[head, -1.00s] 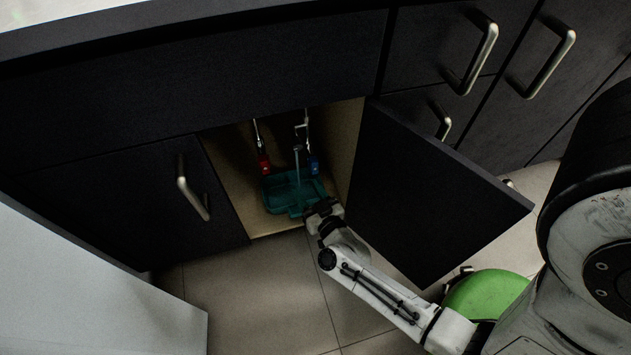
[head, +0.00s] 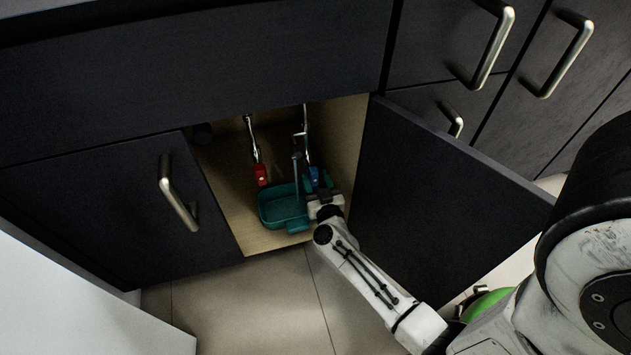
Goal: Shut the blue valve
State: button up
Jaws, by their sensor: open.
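The blue valve (head: 314,175) hangs on a metal pipe at the right inside the open cabinet. My gripper (head: 323,188) has reached into the cabinet opening just in front of and below the blue valve. The gripper is open, but its fingers are small and dark here, and I cannot tell whether they touch the valve. Part of the valve is hidden behind the gripper.
A red valve (head: 261,174) hangs on another pipe to the left. A teal caddy (head: 283,208) with an upright handle sits on the cabinet floor, close beside my gripper. The open cabinet door (head: 440,200) stands to the right of my arm. The left door (head: 110,215) is closed.

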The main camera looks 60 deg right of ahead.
jog(key=shift+w+d, duration=0.3)
jog(key=shift+d, duration=0.05)
grip_shut()
dwell(0.3)
